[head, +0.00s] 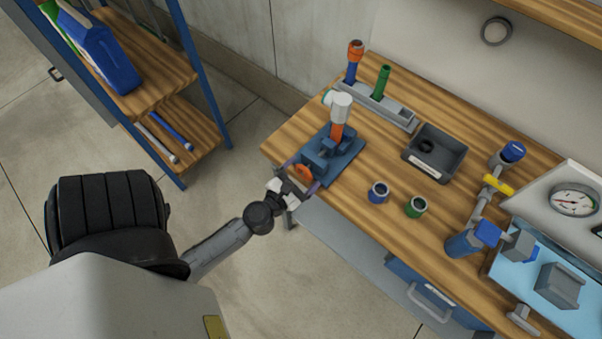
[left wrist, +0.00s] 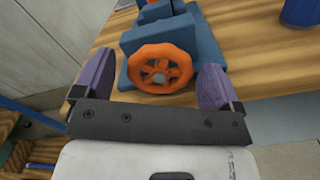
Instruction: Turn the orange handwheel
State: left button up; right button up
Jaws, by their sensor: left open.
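The orange handwheel (left wrist: 160,68) is on the front of a blue vise-like device (left wrist: 205,45), facing my left gripper. In the head view the handwheel (head: 304,172) shows at the near left end of the blue device (head: 345,160) on the wooden bench. My left gripper (left wrist: 160,85) is open, with its purple fingers wide apart on either side of the handwheel. I cannot tell whether either finger touches the rim; gaps show on both sides. In the head view the left gripper (head: 298,178) is at the bench's left edge. My right gripper is in neither view.
A white and orange part (head: 340,110) stands upright in the blue device. Blue (head: 378,192) and green (head: 416,207) cups, a dark bin (head: 435,150) and a grey rack (head: 385,105) are on the bench. Pipework (head: 480,205) stands at right. A shelf (head: 150,75) is at left.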

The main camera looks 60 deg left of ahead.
pick_arm(q)
jog(key=shift+s+d+f, duration=0.1)
jog(key=shift+s, duration=0.15)
jog(key=b+v, duration=0.7)
jog(key=v, duration=0.6)
jog(key=shift+b, duration=0.4)
jog(key=shift+s+d, duration=0.1)
